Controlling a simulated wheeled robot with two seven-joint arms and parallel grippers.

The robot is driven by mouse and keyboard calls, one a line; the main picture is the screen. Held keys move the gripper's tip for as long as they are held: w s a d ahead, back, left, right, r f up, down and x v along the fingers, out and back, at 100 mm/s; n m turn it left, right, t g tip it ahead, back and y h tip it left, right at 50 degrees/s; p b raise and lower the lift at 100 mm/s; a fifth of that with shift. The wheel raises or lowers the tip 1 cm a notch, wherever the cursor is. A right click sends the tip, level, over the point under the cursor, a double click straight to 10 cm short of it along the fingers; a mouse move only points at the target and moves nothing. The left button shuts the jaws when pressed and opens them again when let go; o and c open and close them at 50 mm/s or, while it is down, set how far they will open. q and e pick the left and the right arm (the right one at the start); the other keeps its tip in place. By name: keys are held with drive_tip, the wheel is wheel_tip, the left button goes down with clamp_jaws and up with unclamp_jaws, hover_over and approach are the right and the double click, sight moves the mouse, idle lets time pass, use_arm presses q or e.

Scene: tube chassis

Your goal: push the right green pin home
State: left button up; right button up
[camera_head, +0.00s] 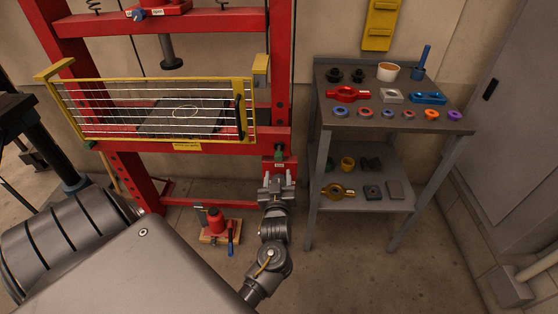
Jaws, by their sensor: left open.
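The right green pin (279,153) shows as a small dark green end at the right post of the red press frame (220,141), by the right end of its lower crossbeam. How deep it sits in its hole is too small to tell. A left green pin (88,147) shows at the other end of the same beam. My left gripper (277,181) is open, with nothing visible between its fingers. It points up the picture, just below the right pin, in front of the red post. Contact with the pin cannot be made out. My right gripper is not in view.
A yellow-framed wire guard (160,138) covers the press opening, left of the pin. A grey table (335,83) with rings and tools stands to the right, its lower shelf (325,205) also loaded. A red bottle jack (216,220) sits on the floor left of my gripper.

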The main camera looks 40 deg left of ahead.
sight(279, 159)
use_arm(q)
drive_tip(key=x, duration=0.8)
drive_tip(key=shift+w+a+f, duration=0.1)
drive_tip(key=shift+w, duration=0.25)
clamp_jaws()
